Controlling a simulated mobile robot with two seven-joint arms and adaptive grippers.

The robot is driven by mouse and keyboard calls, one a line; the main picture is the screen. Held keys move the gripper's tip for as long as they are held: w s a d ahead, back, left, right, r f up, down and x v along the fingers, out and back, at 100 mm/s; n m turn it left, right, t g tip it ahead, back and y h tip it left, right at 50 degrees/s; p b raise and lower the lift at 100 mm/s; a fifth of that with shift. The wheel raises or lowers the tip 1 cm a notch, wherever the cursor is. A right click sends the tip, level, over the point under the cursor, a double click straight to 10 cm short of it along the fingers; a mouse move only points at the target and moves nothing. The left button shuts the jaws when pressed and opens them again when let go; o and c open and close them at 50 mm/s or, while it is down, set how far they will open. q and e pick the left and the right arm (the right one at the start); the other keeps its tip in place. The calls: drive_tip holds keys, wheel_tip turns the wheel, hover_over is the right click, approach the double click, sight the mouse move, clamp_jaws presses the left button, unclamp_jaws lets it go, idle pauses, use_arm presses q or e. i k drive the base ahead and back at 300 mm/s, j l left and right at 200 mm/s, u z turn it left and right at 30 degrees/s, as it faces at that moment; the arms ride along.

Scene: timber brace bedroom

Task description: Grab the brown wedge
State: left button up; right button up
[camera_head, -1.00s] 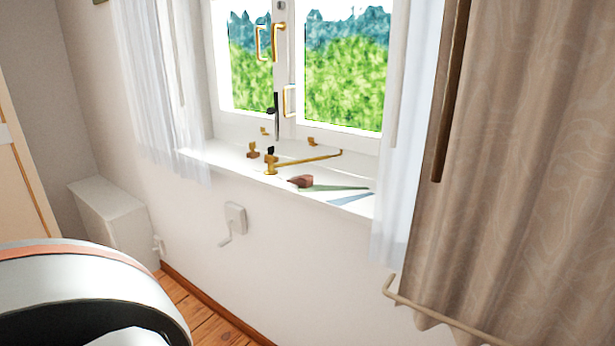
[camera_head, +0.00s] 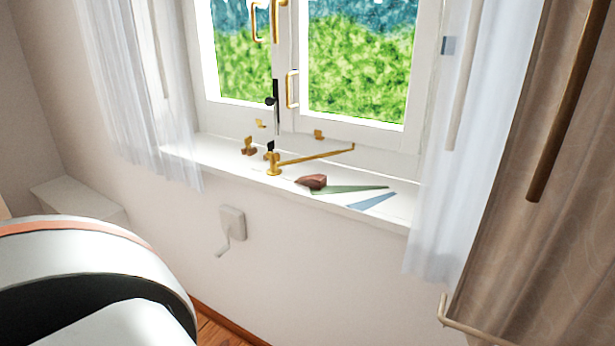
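A small reddish-brown wedge-like block (camera_head: 312,181) lies on the white window sill (camera_head: 228,166), right of the middle of the view. A flat green wedge shape (camera_head: 350,189) and a flat blue one (camera_head: 371,201) lie just to its right. A brass window stay (camera_head: 318,155) lies behind the brown block, with its upright end to the block's left. Neither gripper shows in the view. A white rounded part of my own body fills the lower left.
Sheer white curtains hang on the left (camera_head: 150,100) and right (camera_head: 452,150) of the window. A brown patterned curtain (camera_head: 535,240) hangs far right. A crank box (camera_head: 232,222) is on the wall under the sill. The sill's front edge is open.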

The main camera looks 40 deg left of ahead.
sight(317, 182)
drive_tip(key=j, duration=1.55)
drive_tip(key=z, duration=0.05)
